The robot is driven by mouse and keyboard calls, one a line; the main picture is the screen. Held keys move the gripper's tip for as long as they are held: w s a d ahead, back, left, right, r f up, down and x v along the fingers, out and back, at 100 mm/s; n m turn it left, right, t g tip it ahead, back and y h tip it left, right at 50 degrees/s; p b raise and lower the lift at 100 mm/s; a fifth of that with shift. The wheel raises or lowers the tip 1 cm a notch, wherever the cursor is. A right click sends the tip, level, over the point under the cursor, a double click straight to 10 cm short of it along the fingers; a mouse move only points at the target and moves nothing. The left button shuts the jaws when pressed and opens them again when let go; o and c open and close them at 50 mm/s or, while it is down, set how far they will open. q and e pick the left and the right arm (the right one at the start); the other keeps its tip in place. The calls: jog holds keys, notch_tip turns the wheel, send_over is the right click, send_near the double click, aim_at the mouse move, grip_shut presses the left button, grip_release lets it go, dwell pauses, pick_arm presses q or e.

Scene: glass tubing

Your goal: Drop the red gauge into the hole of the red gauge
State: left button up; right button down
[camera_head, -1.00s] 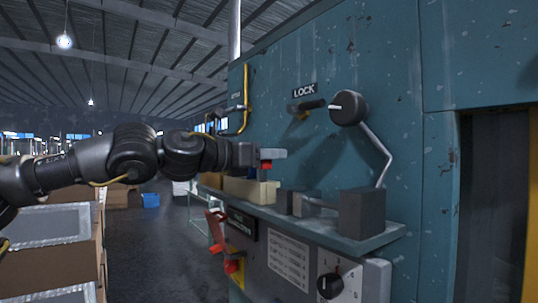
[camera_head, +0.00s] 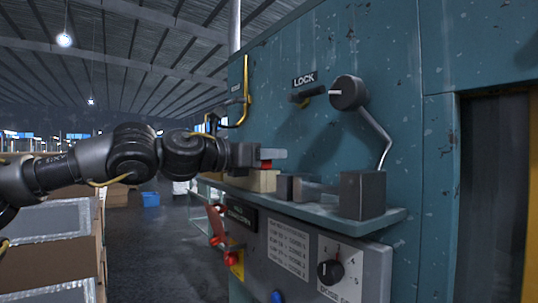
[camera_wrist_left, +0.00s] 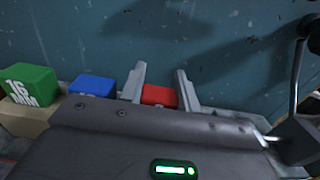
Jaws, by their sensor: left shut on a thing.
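My left gripper (camera_head: 272,154) is shut on the red gauge (camera_head: 266,164), just above or at the top of the tan block (camera_head: 262,183) on the shelf. In the left wrist view the red gauge (camera_wrist_left: 158,96) sits between the two fingers of my left gripper (camera_wrist_left: 164,88). A green gauge marked 16 mm (camera_wrist_left: 30,86) and a blue gauge (camera_wrist_left: 92,85) stand in a row to its left, over the tan block (camera_wrist_left: 25,122). The hole of the red gauge is hidden. I cannot tell whether the gauge's lower end is in it. My right gripper is not in view.
The shelf (camera_head: 330,221) also bears several grey blocks, with a tall dark block (camera_head: 362,195) at the near end. A teal machine wall (camera_head: 405,130) stands right behind it. A crank lever (camera_head: 374,135) hangs above. Open floor lies left of the machine.

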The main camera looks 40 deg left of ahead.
pick_arm(q)
jog(key=o, duration=1.1)
jog(key=shift+o, duration=0.2)
jog(key=shift+s, duration=0.1)
jog(key=shift+s, duration=0.25)
jog(key=b+v, duration=0.4)
jog(key=v, duration=0.6)
jog(key=shift+b, duration=0.4)
